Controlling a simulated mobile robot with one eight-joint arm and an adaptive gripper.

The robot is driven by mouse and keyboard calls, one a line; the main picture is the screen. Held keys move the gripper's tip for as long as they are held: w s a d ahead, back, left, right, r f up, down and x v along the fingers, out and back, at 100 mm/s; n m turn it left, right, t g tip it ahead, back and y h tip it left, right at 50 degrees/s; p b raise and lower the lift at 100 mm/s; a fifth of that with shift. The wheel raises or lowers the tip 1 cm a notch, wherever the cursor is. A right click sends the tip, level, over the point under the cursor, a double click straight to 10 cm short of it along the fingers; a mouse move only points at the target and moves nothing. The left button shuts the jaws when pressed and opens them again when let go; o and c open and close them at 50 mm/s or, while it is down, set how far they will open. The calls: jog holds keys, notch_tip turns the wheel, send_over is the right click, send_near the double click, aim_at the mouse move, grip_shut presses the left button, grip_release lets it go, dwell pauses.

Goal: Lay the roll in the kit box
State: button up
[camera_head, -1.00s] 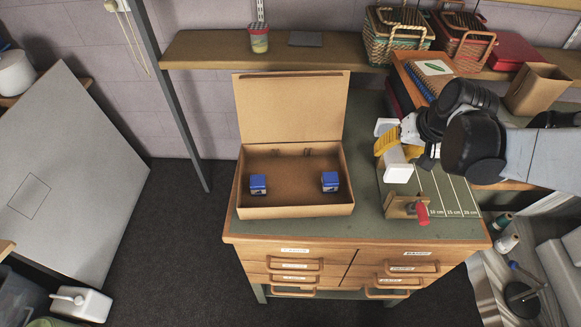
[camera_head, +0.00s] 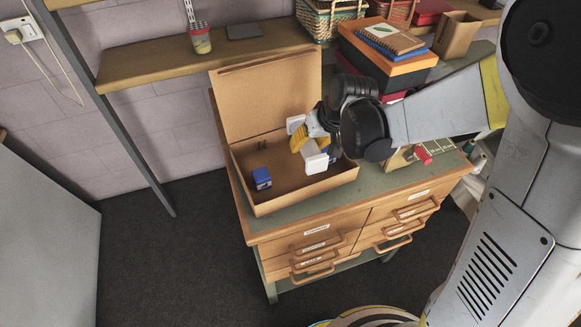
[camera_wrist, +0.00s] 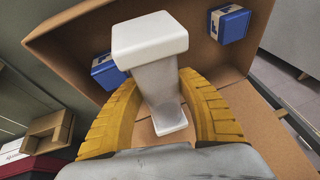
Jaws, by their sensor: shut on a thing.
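The white roll (camera_head: 315,161), a spool with flat square ends, is held between the yellow fingers of my gripper (camera_head: 303,145). In the wrist view the roll (camera_wrist: 151,45) sits crosswise between both curved fingers (camera_wrist: 160,100). The kit box (camera_head: 298,199) is an open cardboard box on the cabinet top, its lid standing up at the back. My gripper and the roll are above the right part of the kit box. A blue block (camera_head: 261,178) sits in its left part. A second blue block (camera_head: 334,153) at the right is partly hidden by my gripper.
A wooden holder with a red end (camera_head: 422,155) stands right of the kit box. Stacked boxes and notebooks (camera_head: 385,65) are behind my arm. A shelf (camera_head: 150,78) runs along the wall. The middle of the box floor looks clear.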

aim_at(290, 167)
jog(key=a+f, duration=0.2)
jog(key=a, duration=0.1)
jog(key=shift+s+a+f+b, duration=0.15)
jog(key=shift+s+a+b, duration=0.15)
jog(key=shift+s+b, duration=0.1)
notch_tip(290, 167, down, 4)
jog(key=shift+f+b, duration=0.1)
jog(key=shift+b, duration=0.9)
jog(key=o, duration=1.4)
jog(key=shift+a, duration=0.1)
